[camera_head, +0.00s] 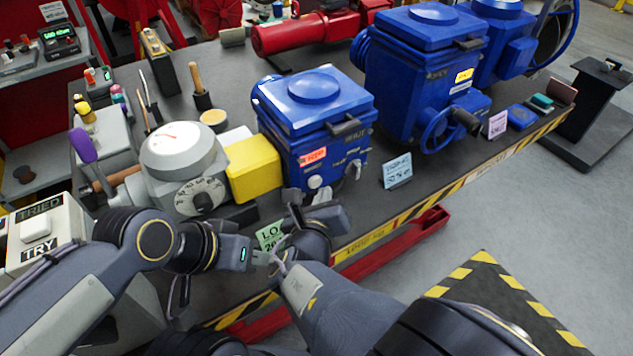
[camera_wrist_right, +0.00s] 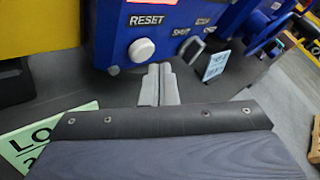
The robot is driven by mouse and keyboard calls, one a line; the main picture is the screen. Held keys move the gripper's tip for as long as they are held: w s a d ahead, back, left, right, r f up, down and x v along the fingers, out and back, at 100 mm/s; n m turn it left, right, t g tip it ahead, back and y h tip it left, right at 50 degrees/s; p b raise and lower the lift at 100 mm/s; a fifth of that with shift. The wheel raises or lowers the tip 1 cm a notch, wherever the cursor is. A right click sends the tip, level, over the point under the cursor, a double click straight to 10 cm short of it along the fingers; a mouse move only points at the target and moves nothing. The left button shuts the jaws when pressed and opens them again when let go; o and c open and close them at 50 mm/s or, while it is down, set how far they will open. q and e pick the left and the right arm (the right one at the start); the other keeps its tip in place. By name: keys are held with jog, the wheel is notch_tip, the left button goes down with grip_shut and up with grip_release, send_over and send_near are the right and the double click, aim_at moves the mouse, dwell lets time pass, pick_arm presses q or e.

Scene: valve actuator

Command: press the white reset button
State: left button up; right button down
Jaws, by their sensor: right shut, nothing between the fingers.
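The white reset button (camera_wrist_right: 142,50) is a round knob under the word RESET on the front of a blue actuator (camera_wrist_right: 180,18). In the head view the button (camera_head: 315,182) shows low on the front of the small blue actuator (camera_head: 316,105). My right gripper (camera_wrist_right: 158,70) is shut and empty. Its fingertips appear just below and to the right of the button in the wrist view; I cannot tell the gap in depth. In the head view my right gripper (camera_head: 322,196) is in front of that actuator. My left gripper (camera_head: 272,260) is lower left, its fingers partly hidden.
A yellow box (camera_head: 253,166) and a grey dial unit (camera_head: 184,157) stand left of the actuator. A green card (camera_head: 269,236) and a blue card (camera_head: 397,172) stand near the table's striped edge. A larger blue actuator (camera_head: 420,70) stands to the right.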

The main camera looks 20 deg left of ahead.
jog(key=shift+w+a, duration=0.1)
dwell(0.5)
jog(key=shift+w+a, duration=0.15)
jog(key=shift+a, duration=0.1)
jog(key=shift+w+a, duration=0.3)
jog(key=shift+a, duration=0.05)
dwell(0.7)
jog(key=shift+s+d, duration=0.1)
dwell(0.3)
jog(key=shift+s+d, duration=0.45)
jog(key=shift+d, duration=0.1)
jog(key=s+d, duration=0.1)
jog(key=d, duration=0.1)
jog(key=s+d, duration=0.2)
jog(key=shift+b, duration=0.35)
